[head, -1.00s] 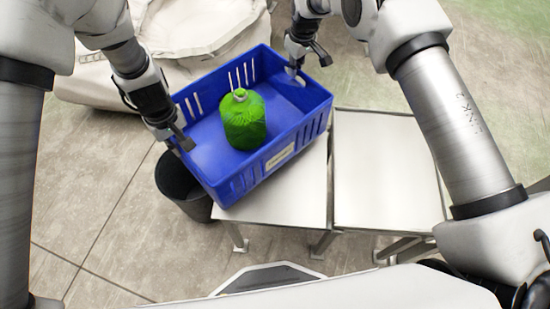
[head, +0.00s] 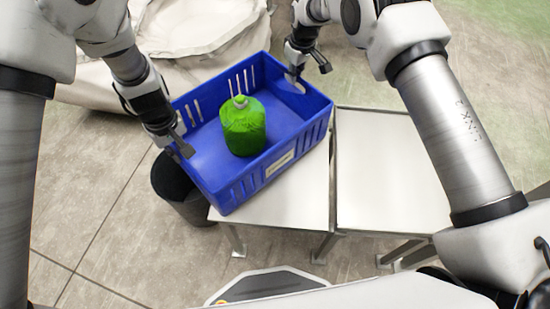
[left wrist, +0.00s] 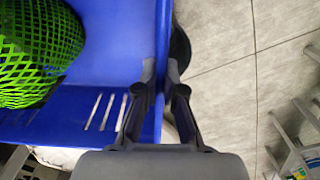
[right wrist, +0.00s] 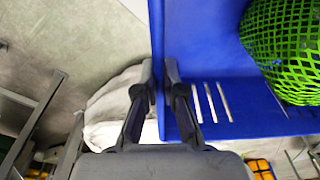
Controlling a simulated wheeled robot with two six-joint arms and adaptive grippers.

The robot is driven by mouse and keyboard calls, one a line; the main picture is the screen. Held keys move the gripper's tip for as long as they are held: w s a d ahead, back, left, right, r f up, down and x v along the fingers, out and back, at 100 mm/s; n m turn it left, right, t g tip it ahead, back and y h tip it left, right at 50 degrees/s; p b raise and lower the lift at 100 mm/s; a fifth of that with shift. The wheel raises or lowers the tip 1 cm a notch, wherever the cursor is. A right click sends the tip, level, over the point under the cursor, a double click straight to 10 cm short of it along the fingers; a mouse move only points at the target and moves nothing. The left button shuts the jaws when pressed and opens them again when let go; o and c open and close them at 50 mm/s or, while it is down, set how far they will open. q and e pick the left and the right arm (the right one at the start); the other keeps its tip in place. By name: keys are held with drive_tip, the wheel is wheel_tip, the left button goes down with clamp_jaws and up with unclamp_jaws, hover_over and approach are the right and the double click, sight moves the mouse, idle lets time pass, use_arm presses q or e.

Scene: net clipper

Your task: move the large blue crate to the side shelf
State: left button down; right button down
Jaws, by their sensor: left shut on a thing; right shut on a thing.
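The large blue crate (head: 222,187) sits at an angle over the left metal table in the head view, its left end reaching past the table edge. A green netted bundle (head: 243,126) stands inside it. My left gripper (head: 183,146) is shut on the crate's left wall; the left wrist view shows its fingers (left wrist: 160,88) on either side of the wall. My right gripper (head: 308,66) is at the crate's far right wall; in the right wrist view its fingers (right wrist: 160,85) pinch that wall. I cannot tell whether the crate's bottom touches the table.
A second metal table (head: 385,170) stands right of the left table (head: 290,200), its top bare. A dark bin (head: 172,185) stands on the floor below the crate's left end. A large pale sack (head: 195,25) lies behind the crate. Tiled floor at left is clear.

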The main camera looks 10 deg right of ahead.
use_arm(q)
drive_tip(key=c, duration=1.3)
unclamp_jaws()
drive_tip(key=shift+f, duration=0.15)
use_arm(e)
drive_tip(key=c, duration=1.3)
unclamp_jaws()
drive_tip(key=shift+f, duration=0.15)
drive_tip(key=shift+s, duration=0.1)
drive_tip(key=shift+r, duration=0.3)
use_arm(q)
wheel_tip(320, 180, up, 12)
use_arm(e)
wheel_tip(320, 180, up, 11)
drive_tip(key=s, duration=0.1)
drive_tip(key=shift+d+r, duration=0.2)
drive_tip(key=shift+d, duration=0.2)
drive_tip(key=shift+s, duration=0.1)
